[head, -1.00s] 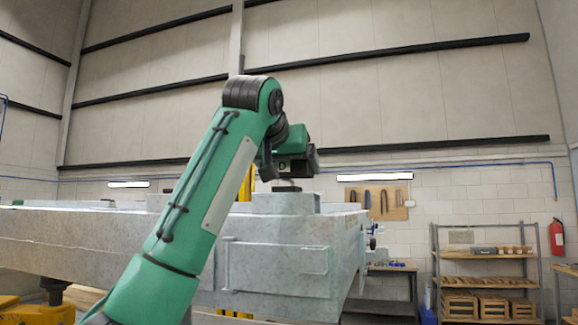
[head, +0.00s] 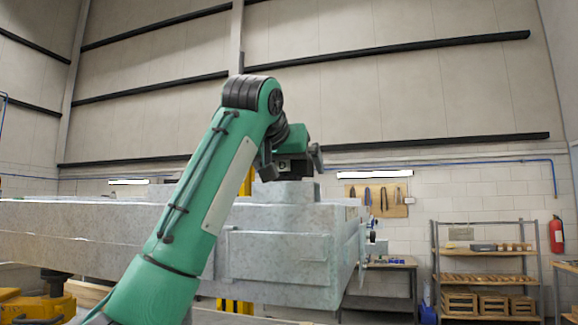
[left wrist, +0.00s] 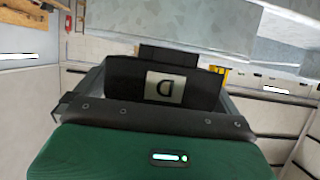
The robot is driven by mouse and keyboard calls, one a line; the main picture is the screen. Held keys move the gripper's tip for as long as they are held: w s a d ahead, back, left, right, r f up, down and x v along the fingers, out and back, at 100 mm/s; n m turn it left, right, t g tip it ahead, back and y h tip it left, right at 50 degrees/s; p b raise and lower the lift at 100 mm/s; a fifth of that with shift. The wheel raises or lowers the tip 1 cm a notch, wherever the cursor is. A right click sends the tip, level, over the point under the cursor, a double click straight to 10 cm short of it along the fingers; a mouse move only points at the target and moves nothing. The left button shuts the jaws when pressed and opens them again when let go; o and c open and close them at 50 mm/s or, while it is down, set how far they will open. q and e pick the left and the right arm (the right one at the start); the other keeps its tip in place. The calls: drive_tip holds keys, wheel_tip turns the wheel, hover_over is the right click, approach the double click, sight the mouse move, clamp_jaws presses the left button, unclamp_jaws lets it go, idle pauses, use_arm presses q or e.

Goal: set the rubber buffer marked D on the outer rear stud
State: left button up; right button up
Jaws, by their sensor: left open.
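The buffer marked D (left wrist: 130,82) is a black block with a pale label. In the left wrist view it lies just in front of my left gripper's body, and the letter looks upside down. My left gripper (head: 292,170) is open, over the raised grey block on the trailer frame (head: 275,262). In the head view its fingers stand apart, close to the block's top. No stud can be made out. My right gripper is not in view.
A grey workbench (head: 380,302) and a shelf rack (head: 484,252) with wooden crates stand behind on the right. A tool board (head: 376,200) hangs on the back wall. Yellow supports (head: 40,302) stand under the frame at left. Above the frame there is free room.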

use_arm(q)
drive_tip(key=b+v, duration=0.4)
drive_tip(key=v, duration=1)
drive_tip(key=shift+b, duration=0.35)
drive_tip(key=shift+w+f, duration=0.1)
drive_tip(key=shift+f, duration=0.05)
